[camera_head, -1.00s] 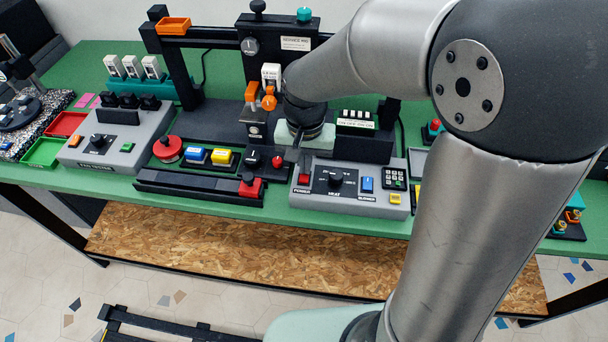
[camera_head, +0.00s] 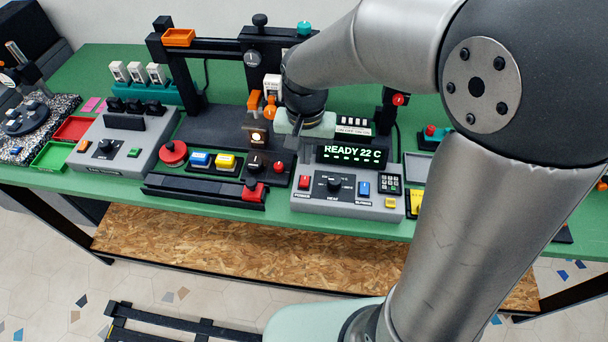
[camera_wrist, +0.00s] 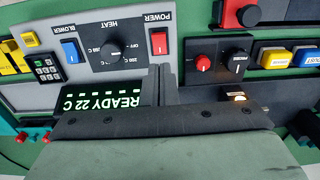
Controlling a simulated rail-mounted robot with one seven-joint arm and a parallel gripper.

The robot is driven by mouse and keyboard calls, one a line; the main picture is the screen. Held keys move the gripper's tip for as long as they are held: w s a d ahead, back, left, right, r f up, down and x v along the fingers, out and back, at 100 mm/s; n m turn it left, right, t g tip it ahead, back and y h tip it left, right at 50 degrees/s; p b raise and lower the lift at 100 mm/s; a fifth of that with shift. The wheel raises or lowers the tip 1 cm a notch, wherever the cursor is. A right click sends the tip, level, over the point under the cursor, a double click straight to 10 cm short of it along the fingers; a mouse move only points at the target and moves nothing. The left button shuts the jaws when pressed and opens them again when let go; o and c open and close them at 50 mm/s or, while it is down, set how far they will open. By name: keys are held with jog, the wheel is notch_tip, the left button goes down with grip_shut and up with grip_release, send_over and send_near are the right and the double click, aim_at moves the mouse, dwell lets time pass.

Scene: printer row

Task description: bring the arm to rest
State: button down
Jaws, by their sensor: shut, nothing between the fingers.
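My gripper (camera_head: 296,146) hangs from my arm above the back edge of the grey control box (camera_head: 352,205), left of the display. Its narrow fingers show shut and empty in the wrist view (camera_wrist: 166,82). The display (camera_head: 352,155) is lit and reads "READY 22 C"; it shows upside down in the wrist view (camera_wrist: 105,98). The box carries a red power switch (camera_head: 304,182), a black heat knob (camera_head: 334,183) and a blue blower switch (camera_head: 364,188). I cannot tell the exact gap between the fingertips and the box.
A black frame (camera_head: 185,75) stands behind, with an orange tray (camera_head: 178,37) on top. A lit lamp (camera_head: 256,137) sits left of my gripper. Blue and yellow buttons (camera_head: 225,161), a red knob (camera_head: 173,152) and a red slider (camera_head: 253,192) lie left. The green bench (camera_head: 50,178) is crowded.

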jog(key=shift+r, duration=0.6)
jog(key=s+d+r+n, duration=0.1)
jog(key=s+d+n, duration=0.1)
jog(key=s+d, duration=0.9)
jog(key=s, duration=0.3)
jog(key=shift+s+d+r+n+t, duration=0.15)
jog(key=shift+s+r+n+t, duration=0.15)
jog(key=shift+s+r, duration=0.05)
dwell(0.8)
